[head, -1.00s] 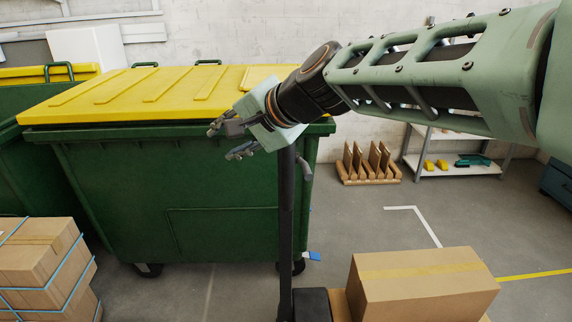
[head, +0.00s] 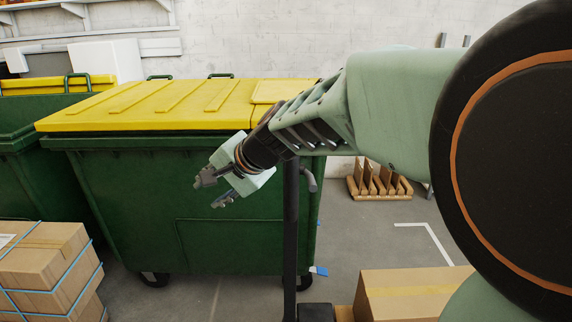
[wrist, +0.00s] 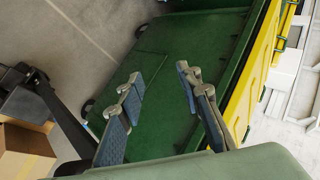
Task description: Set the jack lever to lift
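The jack shows as a black upright post (head: 291,235) in front of the green bin, with a dark base (head: 316,312) at the bottom edge. The top of the post is hidden behind my arm, and I cannot make out the jack lever in either view. In the wrist view the post (wrist: 65,118) slants along the left side. My gripper (head: 212,192) is in front of the bin, left of the post and apart from it. In the wrist view my gripper (wrist: 160,79) has its two fingers spread, with nothing between them.
A green bin (head: 240,225) with a yellow lid (head: 150,108) stands close behind my gripper. Strapped cartons (head: 45,270) stand at lower left, and a carton (head: 405,292) sits by the jack's base. A wooden rack (head: 375,182) stands farther back.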

